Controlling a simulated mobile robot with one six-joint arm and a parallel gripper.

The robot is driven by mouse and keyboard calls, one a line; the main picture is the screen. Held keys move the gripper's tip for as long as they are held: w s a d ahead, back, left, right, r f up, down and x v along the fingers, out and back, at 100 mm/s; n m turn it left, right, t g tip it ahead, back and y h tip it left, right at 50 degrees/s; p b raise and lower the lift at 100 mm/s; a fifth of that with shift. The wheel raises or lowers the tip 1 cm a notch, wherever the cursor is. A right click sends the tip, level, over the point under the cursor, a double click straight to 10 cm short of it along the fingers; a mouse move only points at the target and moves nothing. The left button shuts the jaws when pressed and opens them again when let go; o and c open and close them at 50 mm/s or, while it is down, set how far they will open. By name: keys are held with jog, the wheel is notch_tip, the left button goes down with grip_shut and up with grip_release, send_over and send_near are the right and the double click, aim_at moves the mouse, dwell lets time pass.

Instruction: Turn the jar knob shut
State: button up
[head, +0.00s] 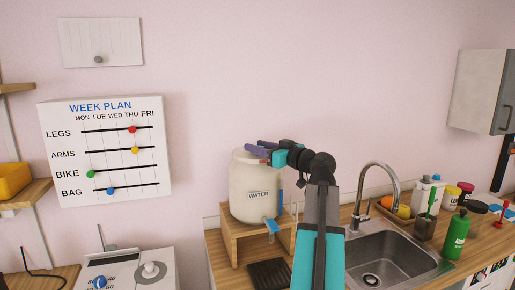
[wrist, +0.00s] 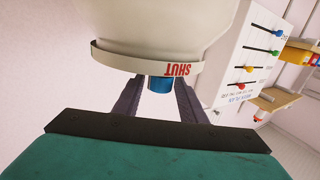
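The large cream jar (head: 254,190) labelled WATER stands on a small wooden stand in the head view. Its pale body (wrist: 150,30) fills the top of the wrist view, with a band (wrist: 120,61) bearing red text SHUT. A blue knob (wrist: 161,84) sticks out from the band, close to that text. My gripper (head: 258,147) is at the jar's top, coming in from the right. In the wrist view its dark fingers (wrist: 159,97) are apart, one on each side of the knob. A narrow gap seems to show beside the knob; contact is hard to tell. The knob is hidden in the head view.
The wooden stand (head: 232,240) carries the jar, with a blue tap (head: 272,226) low on its front. A sink (head: 385,255) with a curved faucet is to the right, with several bottles beyond. A week plan board (head: 105,150) hangs on the wall at left.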

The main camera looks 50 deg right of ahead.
jog(key=c, duration=0.7)
jog(key=shift+a, duration=0.2)
jog(key=shift+c, duration=0.2)
jog(key=shift+d, duration=0.15)
